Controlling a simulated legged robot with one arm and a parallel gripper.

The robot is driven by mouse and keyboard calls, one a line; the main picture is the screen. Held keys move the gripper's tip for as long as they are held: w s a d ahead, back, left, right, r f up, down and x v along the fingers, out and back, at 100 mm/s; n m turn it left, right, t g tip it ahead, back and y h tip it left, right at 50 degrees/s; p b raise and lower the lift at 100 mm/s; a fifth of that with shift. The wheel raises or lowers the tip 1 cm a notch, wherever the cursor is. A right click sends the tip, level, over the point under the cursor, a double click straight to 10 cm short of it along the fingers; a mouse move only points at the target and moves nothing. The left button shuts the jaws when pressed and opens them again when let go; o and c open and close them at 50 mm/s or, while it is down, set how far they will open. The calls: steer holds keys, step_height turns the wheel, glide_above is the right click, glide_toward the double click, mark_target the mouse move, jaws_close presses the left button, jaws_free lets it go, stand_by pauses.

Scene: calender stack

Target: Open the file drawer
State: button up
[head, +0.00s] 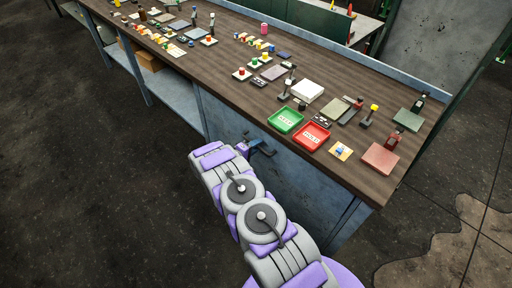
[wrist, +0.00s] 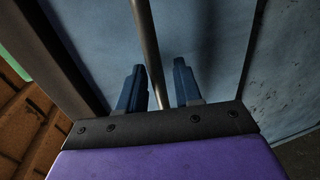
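The file drawer front is a blue-grey metal panel (head: 300,180) under the workbench in the head view, and it fills most of the wrist view (wrist: 215,35). No gap at its edge is clearly visible. A long metal bar handle (wrist: 146,30) runs across it in the wrist view. My gripper (wrist: 160,68) has its two dark blue fingers apart, one on each side of the bar, with a small gap showing on each side. In the head view my gripper (head: 263,147) is at the panel, and my arm partly covers it; the handle cannot be made out there.
The wooden workbench top (head: 225,65) above holds a green tray (head: 285,121), a red tray (head: 311,136), stamps and several small items. A lower shelf (head: 178,97) with a cardboard box (head: 150,60) is at left. The dark floor (head: 90,190) at left is clear.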

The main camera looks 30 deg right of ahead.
steer(key=shift+d, duration=0.1)
steer(key=shift+c, duration=0.4)
jaws_close()
